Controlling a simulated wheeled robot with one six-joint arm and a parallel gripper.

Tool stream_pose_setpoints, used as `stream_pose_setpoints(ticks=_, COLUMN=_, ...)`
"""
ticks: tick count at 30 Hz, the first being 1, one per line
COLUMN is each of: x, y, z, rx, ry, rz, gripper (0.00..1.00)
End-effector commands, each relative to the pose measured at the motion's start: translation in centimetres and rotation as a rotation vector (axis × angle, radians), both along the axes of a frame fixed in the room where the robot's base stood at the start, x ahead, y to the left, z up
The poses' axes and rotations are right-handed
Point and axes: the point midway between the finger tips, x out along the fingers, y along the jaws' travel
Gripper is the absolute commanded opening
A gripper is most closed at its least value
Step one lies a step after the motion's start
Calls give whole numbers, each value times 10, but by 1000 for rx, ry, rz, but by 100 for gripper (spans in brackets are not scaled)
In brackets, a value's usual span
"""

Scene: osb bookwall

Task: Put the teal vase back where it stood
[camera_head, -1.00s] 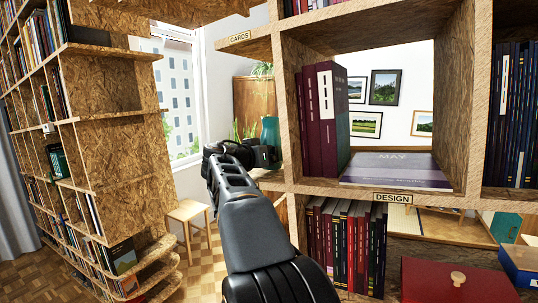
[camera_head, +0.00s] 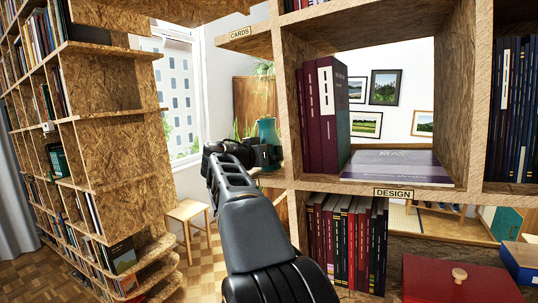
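The teal vase (camera_head: 268,130) stands upright in view just beyond my gripper (camera_head: 243,152), left of the shelf's upright board. Its lower part is hidden behind the dark gripper. My gripper is at the end of my arm, level with the small side shelf at the unit's left end. The fingers are too dark and too much covered to tell whether they are open or closed, or whether they touch the vase.
The open compartment marked DESIGN (camera_head: 394,193) holds upright purple books (camera_head: 325,115) and a flat book (camera_head: 396,168). A red box (camera_head: 460,280) lies lower right. A stool (camera_head: 187,212) stands on the floor at left.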

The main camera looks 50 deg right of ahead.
Motion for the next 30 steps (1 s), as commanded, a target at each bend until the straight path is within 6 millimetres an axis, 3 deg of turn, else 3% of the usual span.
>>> stream_pose_setpoints(ticks=3, x=0, y=0, z=14, rx=0, ry=-1, rz=0, gripper=100)
stream_pose_setpoints(ticks=6, x=0, y=21, z=7, rx=-2, ry=-4, rz=5, gripper=100)
stream_pose_setpoints(ticks=18, x=-5, y=96, z=17, rx=-1, ry=-2, rz=4, gripper=100)
stream_pose_setpoints(ticks=30, x=-7, y=121, z=17, rx=15, ry=16, rz=12, gripper=100)
